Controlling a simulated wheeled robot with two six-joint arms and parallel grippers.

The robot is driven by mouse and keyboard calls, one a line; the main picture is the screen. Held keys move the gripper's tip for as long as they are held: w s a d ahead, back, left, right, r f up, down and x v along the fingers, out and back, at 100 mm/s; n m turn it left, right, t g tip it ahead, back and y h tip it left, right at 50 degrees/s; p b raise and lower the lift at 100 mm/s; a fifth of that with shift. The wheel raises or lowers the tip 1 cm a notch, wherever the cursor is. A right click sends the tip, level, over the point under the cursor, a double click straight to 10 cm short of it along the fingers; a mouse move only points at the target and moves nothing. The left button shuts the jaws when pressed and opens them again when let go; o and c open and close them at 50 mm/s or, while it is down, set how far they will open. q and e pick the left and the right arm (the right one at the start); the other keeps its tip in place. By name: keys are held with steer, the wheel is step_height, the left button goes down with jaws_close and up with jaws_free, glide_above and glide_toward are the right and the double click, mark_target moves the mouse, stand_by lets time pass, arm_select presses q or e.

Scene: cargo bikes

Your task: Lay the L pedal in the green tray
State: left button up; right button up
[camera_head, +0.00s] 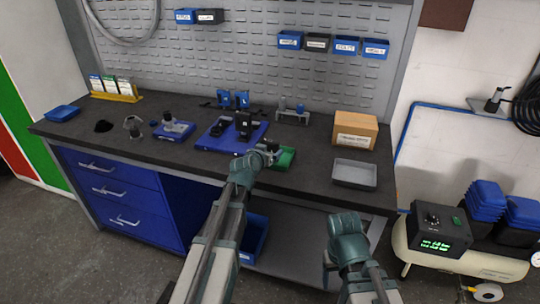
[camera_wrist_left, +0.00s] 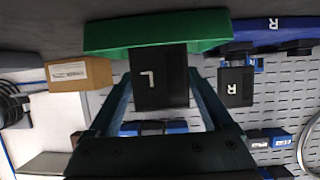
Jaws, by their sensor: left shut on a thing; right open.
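The L pedal (camera_wrist_left: 160,80) is a black block with a white L, held between the fingers of my left gripper (camera_wrist_left: 160,100) in the left wrist view, which looks upside down. The green tray (camera_wrist_left: 110,36) lies right at the pedal's end there; I cannot tell whether they touch. In the head view the green tray (camera_head: 287,160) is on the dark workbench, partly hidden by my left gripper (camera_head: 268,153). The pedal is hard to make out in that view. My right gripper (camera_head: 346,232) is open and empty, low in front of the bench; its fingers are mostly hidden.
A blue mat (camera_head: 219,139) with black parts lies left of the green tray. A black block marked R (camera_wrist_left: 236,86) stands nearby. A grey tray (camera_head: 355,173) and a cardboard box (camera_head: 355,130) are to the right. Bare bench (camera_head: 315,165) lies between the trays.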

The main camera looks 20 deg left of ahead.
arm_select(q)
steer(key=shift+f, duration=0.1)
steer(key=o, duration=1.3)
steer(key=shift+r, duration=0.25)
steer(key=p+v, duration=0.4)
steer(key=v, duration=0.8)
steer(key=shift+p, duration=0.35)
steer(key=shift+f, duration=0.1)
